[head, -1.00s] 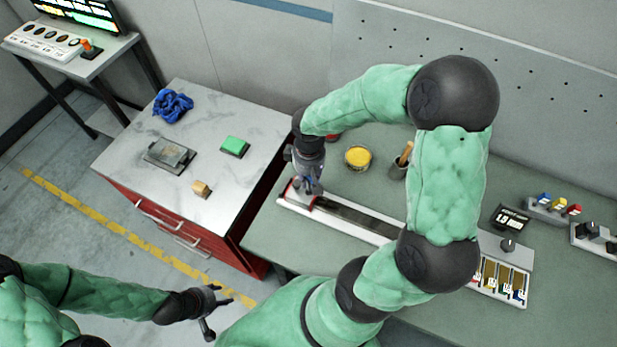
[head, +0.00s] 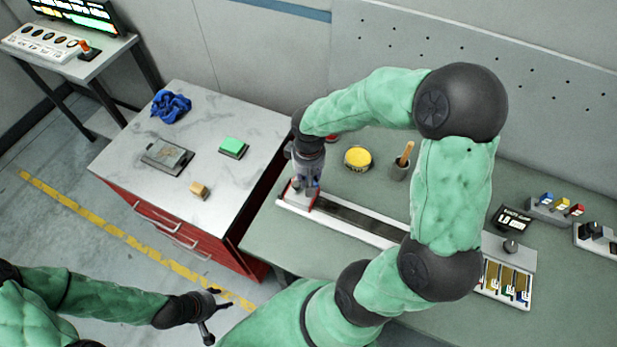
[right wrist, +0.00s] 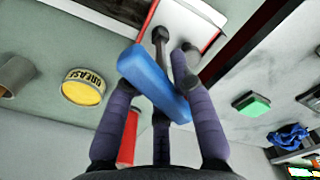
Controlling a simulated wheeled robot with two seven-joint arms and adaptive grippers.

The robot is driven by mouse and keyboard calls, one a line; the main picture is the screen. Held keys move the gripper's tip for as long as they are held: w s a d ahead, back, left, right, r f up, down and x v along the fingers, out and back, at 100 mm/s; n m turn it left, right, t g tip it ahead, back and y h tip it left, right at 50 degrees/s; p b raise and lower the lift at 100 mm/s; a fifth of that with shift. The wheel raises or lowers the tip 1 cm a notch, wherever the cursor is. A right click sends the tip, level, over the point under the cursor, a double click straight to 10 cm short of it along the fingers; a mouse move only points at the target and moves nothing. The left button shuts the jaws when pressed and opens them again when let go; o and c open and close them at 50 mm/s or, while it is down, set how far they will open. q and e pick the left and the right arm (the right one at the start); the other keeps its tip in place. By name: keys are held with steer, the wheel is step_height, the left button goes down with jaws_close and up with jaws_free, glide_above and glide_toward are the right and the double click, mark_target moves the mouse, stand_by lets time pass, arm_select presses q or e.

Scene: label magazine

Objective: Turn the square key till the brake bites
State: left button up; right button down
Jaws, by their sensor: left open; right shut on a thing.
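The square key shows in the right wrist view as a blue cross handle (right wrist: 150,80) with a dark shaft (right wrist: 160,42). The shaft reaches the white end block (right wrist: 185,28) of the long magazine rail; its tip is hard to make out. My right gripper (right wrist: 165,85) is shut on the blue handle; in the head view it points down (head: 306,182) over the rail's left end. The long white rail with a dark channel (head: 355,218) lies on the green bench. My left gripper (head: 212,312) is open and empty, off the bench at lower left.
A yellow grease tin (head: 358,158) and a cup with a brush (head: 398,168) stand behind the rail. A small display (head: 513,219) and knob box are at right. The red cabinet top (head: 240,180) holds a green block, grey plate, tan block and blue cloth.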

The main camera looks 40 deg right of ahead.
steer(key=shift+s+f+m+b, duration=0.15)
steer(key=shift+m+b, duration=0.55)
steer(key=shift+m, duration=0.5)
steer(key=c, duration=1)
jaws_free()
step_height(320, 180, up, 12)
steer(key=shift+r, duration=0.1)
